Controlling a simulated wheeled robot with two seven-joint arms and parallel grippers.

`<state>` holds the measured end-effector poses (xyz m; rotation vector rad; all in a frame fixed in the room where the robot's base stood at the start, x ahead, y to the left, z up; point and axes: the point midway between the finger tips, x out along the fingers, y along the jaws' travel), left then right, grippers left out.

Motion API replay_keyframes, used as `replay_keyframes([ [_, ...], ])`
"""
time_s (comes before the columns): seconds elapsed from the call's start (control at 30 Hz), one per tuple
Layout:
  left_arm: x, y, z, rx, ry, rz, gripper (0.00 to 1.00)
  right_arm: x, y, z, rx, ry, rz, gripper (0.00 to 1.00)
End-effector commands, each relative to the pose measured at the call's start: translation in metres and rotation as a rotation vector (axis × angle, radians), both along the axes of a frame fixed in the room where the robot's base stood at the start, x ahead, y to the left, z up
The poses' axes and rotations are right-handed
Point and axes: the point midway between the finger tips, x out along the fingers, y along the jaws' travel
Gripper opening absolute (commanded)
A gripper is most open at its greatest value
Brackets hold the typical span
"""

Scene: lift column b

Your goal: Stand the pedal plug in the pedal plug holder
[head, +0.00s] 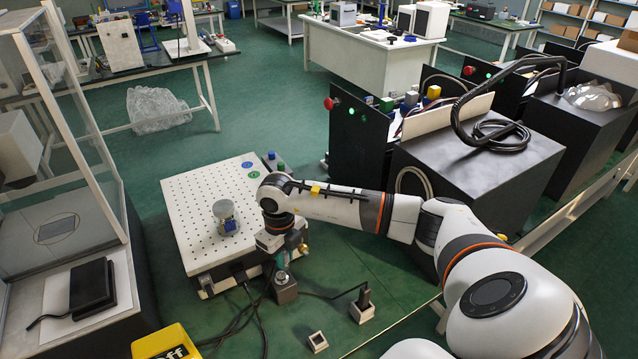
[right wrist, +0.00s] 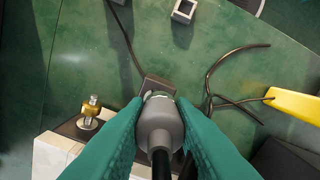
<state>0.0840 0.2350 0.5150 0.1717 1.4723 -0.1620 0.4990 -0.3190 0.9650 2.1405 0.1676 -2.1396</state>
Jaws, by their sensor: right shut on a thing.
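My right gripper (head: 281,262) is shut on a grey, rounded plug (right wrist: 160,122) with a black cable, which I take to be the pedal plug. In the right wrist view the teal fingers (right wrist: 158,135) clasp it from both sides. A dark grey block (head: 286,290), likely the pedal plug holder, stands on the green surface right below the gripper. The plug's front end overlaps this block (right wrist: 157,83) in the right wrist view. I cannot tell whether the plug is in it or just above it. My left gripper is not in view.
A small square holder (head: 318,341) with an empty opening and a black plug on a pale base (head: 362,305) stand nearby. Cables lie left of the block. A yellow box (head: 165,345) is at the front.

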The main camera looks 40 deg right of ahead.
Motion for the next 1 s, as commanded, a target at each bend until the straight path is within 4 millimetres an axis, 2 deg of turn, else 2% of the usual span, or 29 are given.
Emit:
replay_keyframes([
  [1.0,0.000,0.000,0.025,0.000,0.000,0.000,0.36,-0.081,0.015,0.000,0.000,0.001,0.002,0.00],
])
